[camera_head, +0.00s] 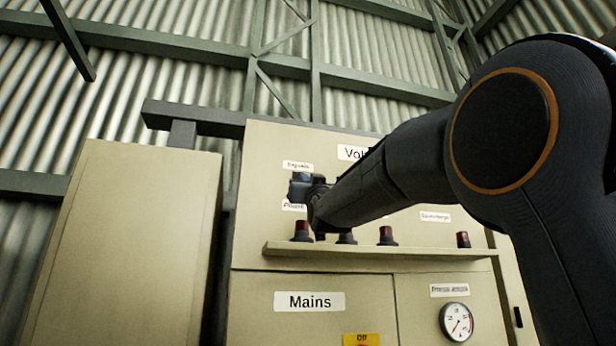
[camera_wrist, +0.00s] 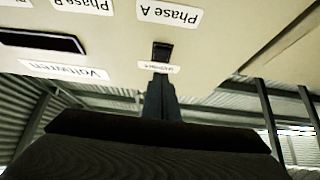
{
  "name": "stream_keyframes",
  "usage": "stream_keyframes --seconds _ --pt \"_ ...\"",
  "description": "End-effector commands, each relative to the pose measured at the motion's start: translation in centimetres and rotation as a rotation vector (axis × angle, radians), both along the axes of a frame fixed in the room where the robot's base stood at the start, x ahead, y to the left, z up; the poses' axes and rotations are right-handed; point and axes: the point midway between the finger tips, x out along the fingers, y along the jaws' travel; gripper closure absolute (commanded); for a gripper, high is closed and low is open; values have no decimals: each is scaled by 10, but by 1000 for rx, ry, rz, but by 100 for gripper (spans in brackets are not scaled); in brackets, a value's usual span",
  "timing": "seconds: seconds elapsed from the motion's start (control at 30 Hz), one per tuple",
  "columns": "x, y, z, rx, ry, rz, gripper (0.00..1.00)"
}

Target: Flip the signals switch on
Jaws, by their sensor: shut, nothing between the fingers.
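The signals switch (camera_wrist: 162,52) is a small black rocker on the beige panel (camera_wrist: 225,40), shown upside down in the wrist view. It sits between a small label (camera_wrist: 160,67), too blurred to read there, and the "Phase A" label (camera_wrist: 168,13). My gripper (camera_wrist: 161,82) is shut and empty, its fingertips at or close to the panel by the small label and switch. I cannot tell whether it touches. In the head view my gripper (camera_head: 302,187) is at the panel's upper left, just below a small label (camera_head: 298,165), and hides the switch. The switch's position is unclear.
A ledge (camera_head: 375,252) with several red-topped knobs (camera_head: 387,236) juts out below my gripper. Below are the "Mains" label (camera_head: 309,301), a yellow plate (camera_head: 361,339) and a round gauge (camera_head: 456,322). A plain cabinet (camera_head: 125,250) stands left. A dark meter window (camera_wrist: 40,41) is beside the switch.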

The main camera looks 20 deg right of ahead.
Motion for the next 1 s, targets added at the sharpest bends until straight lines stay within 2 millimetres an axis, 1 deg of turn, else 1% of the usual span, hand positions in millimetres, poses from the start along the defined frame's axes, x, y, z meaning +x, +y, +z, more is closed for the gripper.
stream_keyframes --seconds 0.03,0.1,0.2,0.4,0.63,1.0 --pt "6 0 8 0 1 0 100" --pt "14 0 14 0 2 0 100" --pt "28 0 10 0 4 0 100" --pt "45 0 7 0 3 0 100" --pt "52 0 5 0 0 0 100" --pt "51 0 4 0 -1 0 100"
